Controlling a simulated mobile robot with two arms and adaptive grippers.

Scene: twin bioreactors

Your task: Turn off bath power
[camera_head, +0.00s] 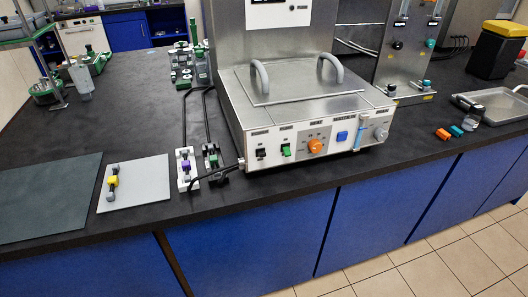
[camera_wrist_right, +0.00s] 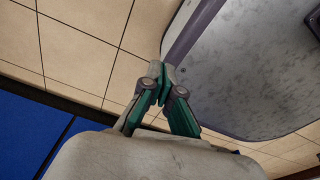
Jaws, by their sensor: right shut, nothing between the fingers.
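The bath (camera_head: 305,105) is a steel box with a flat lid and two grey handles, standing on the dark bench. Its sloped front panel carries a black switch (camera_head: 261,153), a green switch (camera_head: 286,150), an orange knob (camera_head: 315,146), a blue button (camera_head: 342,136) and a grey knob (camera_head: 381,133). The small labels above them are too blurred to read, so I cannot tell which one is power. My right gripper (camera_wrist_right: 158,72) is shut and empty in the right wrist view, over the tiled floor and away from the bath controls. My left gripper is not in view.
Black cables and two small clamps, one with a purple part (camera_head: 185,165), lie left of the bath. A grey plate (camera_head: 140,190) with a yellow part lies farther left. A steel tray (camera_head: 500,105) and orange and teal pieces are at right. Blue cabinets (camera_head: 250,240) front the bench.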

